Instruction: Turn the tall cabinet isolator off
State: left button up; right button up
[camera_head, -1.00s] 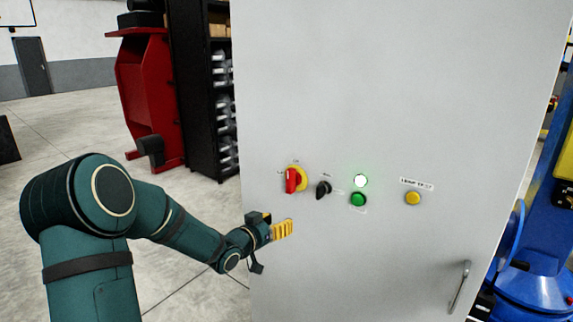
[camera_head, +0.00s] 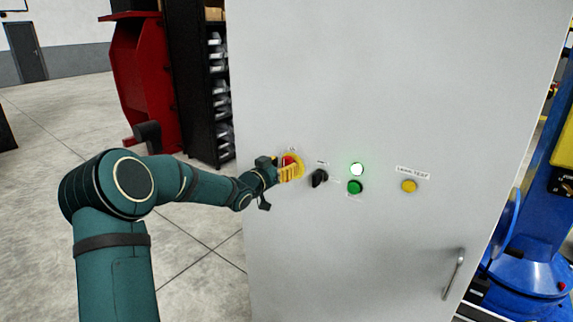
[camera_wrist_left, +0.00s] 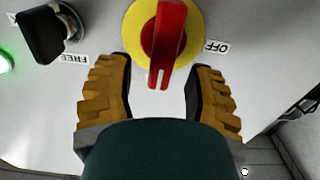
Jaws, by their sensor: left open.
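The isolator's red handle (camera_head: 288,160) sits on a yellow round plate (camera_head: 300,167) on the front of the tall grey cabinet (camera_head: 400,90). In the left wrist view the red handle (camera_wrist_left: 168,42) stands out from the yellow plate (camera_wrist_left: 133,32), with an OFF label (camera_wrist_left: 216,47) beside it. My left gripper (camera_head: 288,173) is at the isolator and partly covers it in the head view. In the wrist view its yellow fingers (camera_wrist_left: 158,95) are open, one on each side of the handle's end, with gaps visible. My right gripper is not in view.
A black selector knob (camera_head: 319,178) is close to the right of the isolator. A door handle (camera_head: 454,274) is lower right. Black shelving (camera_head: 195,90) stands behind left.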

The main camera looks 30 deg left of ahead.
pick_arm(q)
jog(key=shift+w+d, duration=0.1)
jog(key=shift+w, duration=0.9)
grip_shut()
